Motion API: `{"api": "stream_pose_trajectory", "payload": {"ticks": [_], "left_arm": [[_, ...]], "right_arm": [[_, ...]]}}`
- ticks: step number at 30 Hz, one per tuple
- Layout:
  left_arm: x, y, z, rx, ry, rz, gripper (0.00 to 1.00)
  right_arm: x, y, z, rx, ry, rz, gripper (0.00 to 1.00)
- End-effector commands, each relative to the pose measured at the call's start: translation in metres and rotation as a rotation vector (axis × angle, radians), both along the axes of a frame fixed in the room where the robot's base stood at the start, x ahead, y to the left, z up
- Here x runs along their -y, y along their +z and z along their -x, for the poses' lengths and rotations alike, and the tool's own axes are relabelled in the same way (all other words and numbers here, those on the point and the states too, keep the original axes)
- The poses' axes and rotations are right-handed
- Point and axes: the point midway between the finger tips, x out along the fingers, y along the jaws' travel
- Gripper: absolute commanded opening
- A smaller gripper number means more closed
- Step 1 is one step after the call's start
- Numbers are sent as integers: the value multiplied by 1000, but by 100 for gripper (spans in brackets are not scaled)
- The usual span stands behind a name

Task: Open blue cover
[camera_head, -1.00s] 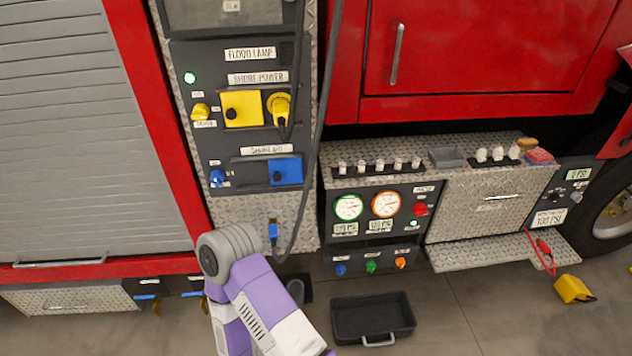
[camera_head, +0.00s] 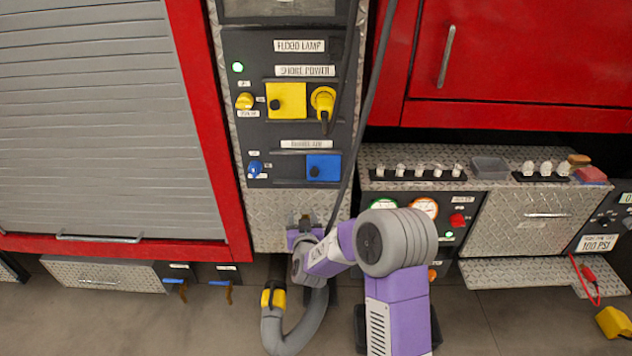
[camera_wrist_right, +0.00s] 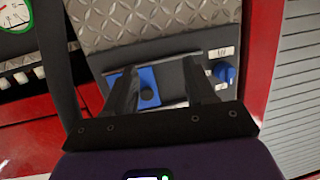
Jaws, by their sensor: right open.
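The blue cover (camera_head: 323,167) is a flat square with a dark round knob, lying closed against the dark panel below a white label. It also shows in the right wrist view (camera_wrist_right: 148,84), between the fingers from that camera's viewpoint. My right gripper (camera_head: 305,220) is just below the panel in the head view, lower than the cover and slightly left of it. In the right wrist view its two dark fingers (camera_wrist_right: 160,70) are apart, with nothing held between them. I cannot tell the exact distance to the cover. My left gripper is not in view.
A dark cable (camera_head: 368,105) hangs down just right of the cover. A blue knob (camera_head: 255,168) sits left of it. A yellow cover (camera_head: 286,100) and yellow plug (camera_head: 323,100) are above. A grey hose with a yellow band (camera_head: 273,299) is below.

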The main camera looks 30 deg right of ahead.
Motion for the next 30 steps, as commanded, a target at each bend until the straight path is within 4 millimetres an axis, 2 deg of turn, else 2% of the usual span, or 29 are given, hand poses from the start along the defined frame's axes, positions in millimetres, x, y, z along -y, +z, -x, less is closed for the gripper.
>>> {"api": "stream_pose_trajectory", "payload": {"ticks": [1,3,6,11,21,30], "left_arm": [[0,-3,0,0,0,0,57],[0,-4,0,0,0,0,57],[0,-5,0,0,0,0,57],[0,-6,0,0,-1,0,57],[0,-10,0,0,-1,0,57],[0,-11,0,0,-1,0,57]], "right_arm": [[15,27,-4,67,-43,41,55],[29,54,-5,131,-92,84,55],[40,74,-7,175,-129,116,55],[50,77,-19,184,-139,121,55],[73,76,-58,181,-135,120,55],[80,76,-69,180,-133,118,55]]}}
